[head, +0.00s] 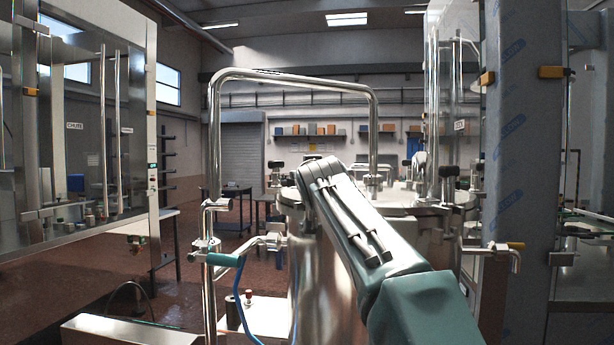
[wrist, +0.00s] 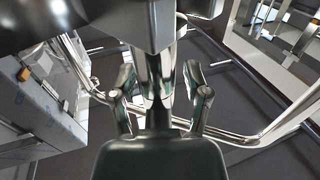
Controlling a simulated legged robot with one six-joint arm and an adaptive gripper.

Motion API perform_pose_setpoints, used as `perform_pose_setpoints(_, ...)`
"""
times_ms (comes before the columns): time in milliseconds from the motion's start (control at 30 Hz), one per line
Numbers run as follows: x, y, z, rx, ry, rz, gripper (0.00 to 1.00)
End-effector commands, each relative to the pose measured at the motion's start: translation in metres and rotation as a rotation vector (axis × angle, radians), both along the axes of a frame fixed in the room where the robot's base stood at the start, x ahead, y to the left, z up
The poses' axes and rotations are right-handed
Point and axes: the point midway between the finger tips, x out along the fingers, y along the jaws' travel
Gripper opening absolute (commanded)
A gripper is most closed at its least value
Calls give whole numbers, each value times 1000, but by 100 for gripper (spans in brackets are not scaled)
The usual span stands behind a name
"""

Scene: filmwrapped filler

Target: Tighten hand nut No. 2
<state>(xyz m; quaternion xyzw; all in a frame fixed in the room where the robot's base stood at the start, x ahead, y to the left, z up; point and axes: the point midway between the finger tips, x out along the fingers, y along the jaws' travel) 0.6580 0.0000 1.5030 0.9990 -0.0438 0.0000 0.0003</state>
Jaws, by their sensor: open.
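The steel vessel (head: 312,270) stands in the middle of the head view with a shiny lid (head: 400,203). Black-topped hand nuts show around its rim, one at the left (head: 276,165) and one at the right (head: 448,171); no numbers are readable, so I cannot tell which is No. 2. My arm reaches over the vessel and hides part of the lid. My gripper (wrist: 158,76) is open in the wrist view, its fingers on either side of a shiny upright metal part (wrist: 154,72). Contact cannot be told. In the head view my gripper is hidden behind my arm.
A bent steel pipe frame (head: 212,130) rises around the vessel. Film-wrapped panels (head: 510,150) stand close on the right; a glazed cabinet (head: 85,150) is on the left.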

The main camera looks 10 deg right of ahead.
Motion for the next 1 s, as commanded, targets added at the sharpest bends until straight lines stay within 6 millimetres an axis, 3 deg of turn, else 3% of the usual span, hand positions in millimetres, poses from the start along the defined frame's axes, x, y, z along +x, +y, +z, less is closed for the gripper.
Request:
perform_pose_setpoints(100,0,0,0,0,1,0,61)
perform_pose_setpoints(133,0,0,0,0,1,0,57)
perform_pose_setpoints(267,0,0,-1,0,1,0,0)
perform_pose_setpoints(1000,1,1,-2,-1,5,-6,0)
